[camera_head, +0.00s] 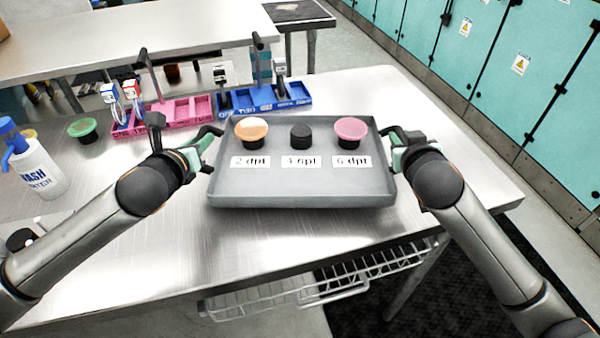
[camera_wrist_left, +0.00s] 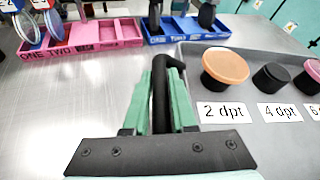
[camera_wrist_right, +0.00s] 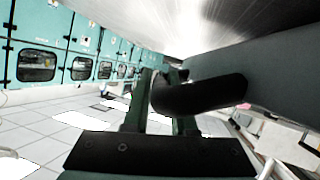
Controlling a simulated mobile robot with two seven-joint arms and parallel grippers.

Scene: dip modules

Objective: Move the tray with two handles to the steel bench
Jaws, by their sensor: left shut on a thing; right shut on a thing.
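The grey tray (camera_head: 300,188) is level over the brushed steel bench (camera_head: 150,255); I cannot tell if it touches the top. It carries an orange-topped cup (camera_head: 251,129), a black cup (camera_head: 301,136) and a pink-topped cup (camera_head: 351,129), with labels "2 dpt", "4 dpt" and "6 dpt" in front. My left gripper (camera_head: 203,146) is shut on the left black handle (camera_wrist_left: 160,95), clear in the left wrist view. My right gripper (camera_head: 398,148) is shut on the right handle, a dark bar (camera_wrist_right: 205,95) in the right wrist view.
A pink rack (camera_head: 180,112) and a blue rack (camera_head: 262,97) stand behind the tray. A wash bottle (camera_head: 35,165) and a green-topped cup (camera_head: 83,130) are at left. Another bench (camera_head: 150,35) is behind, teal lockers (camera_head: 480,50) at right. Bare steel lies in front of the tray.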

